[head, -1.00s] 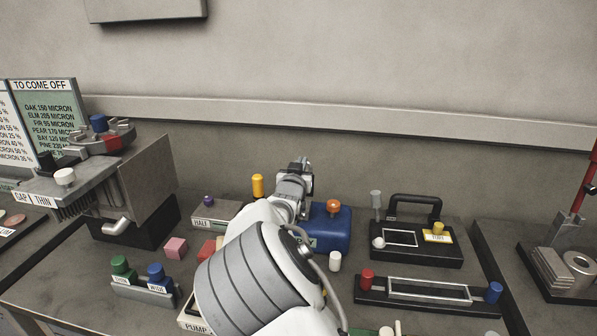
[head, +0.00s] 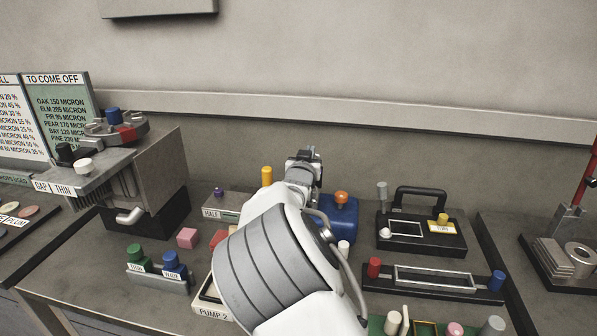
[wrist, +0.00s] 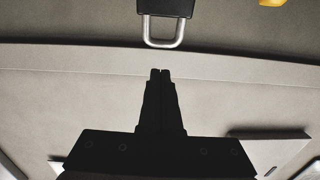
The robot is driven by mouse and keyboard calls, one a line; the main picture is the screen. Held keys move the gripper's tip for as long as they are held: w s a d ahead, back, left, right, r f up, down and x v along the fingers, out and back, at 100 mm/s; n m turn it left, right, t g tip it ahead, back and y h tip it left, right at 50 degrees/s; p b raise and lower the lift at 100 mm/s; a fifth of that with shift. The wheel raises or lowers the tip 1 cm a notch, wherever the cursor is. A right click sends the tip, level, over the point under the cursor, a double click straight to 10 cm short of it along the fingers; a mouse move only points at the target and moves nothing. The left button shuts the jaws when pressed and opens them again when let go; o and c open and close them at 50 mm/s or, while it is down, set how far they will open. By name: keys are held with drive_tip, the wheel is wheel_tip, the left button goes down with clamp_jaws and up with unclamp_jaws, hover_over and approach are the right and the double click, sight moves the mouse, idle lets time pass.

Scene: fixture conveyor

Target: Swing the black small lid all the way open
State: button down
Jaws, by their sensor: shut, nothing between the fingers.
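A black block with a bright metal loop handle (wrist: 163,32) shows at the top edge of the wrist view, partly cut off. It may be the small lid, but I cannot tell how far it is swung. I cannot make out this part in the head view, where my arm covers that area. My gripper (wrist: 160,72) is a dark silhouette in the wrist view, with its fingertips together and empty. The tips appear just below the loop in that picture, with a gap between. In the head view my wrist (head: 303,168) stands above the back of the bench, beside the blue box (head: 342,222).
A yellow post (head: 267,176) and a HALF block (head: 222,205) stand left of my wrist. A black panel with a handle (head: 405,240) and a framed bar with red and blue knobs (head: 435,278) lie to the right. The wall (head: 400,60) rises behind.

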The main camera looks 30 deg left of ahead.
drive_tip(key=f+v, duration=0.1)
drive_tip(key=v, duration=1)
drive_tip(key=d+r+m+g+h+p, duration=0.1)
drive_tip(key=d+r+g, duration=0.2)
drive_tip(key=d, duration=0.8)
drive_tip(key=d+r+m+g, duration=0.2)
drive_tip(key=d+g, duration=0.1)
drive_tip(key=d, duration=0.9)
drive_tip(key=s+d+g+h+p, duration=0.1)
drive_tip(key=s+d+g+h, duration=0.1)
drive_tip(key=s+d, duration=0.9)
drive_tip(key=s+d+g+h, duration=0.2)
drive_tip(key=s+d, duration=0.9)
drive_tip(key=s, duration=0.7)
drive_tip(key=shift+d+r+g+p, duration=0.3)
drive_tip(key=shift+r+g+p, duration=0.1)
drive_tip(key=shift+g, duration=0.1)
drive_tip(key=shift+a, duration=0.2)
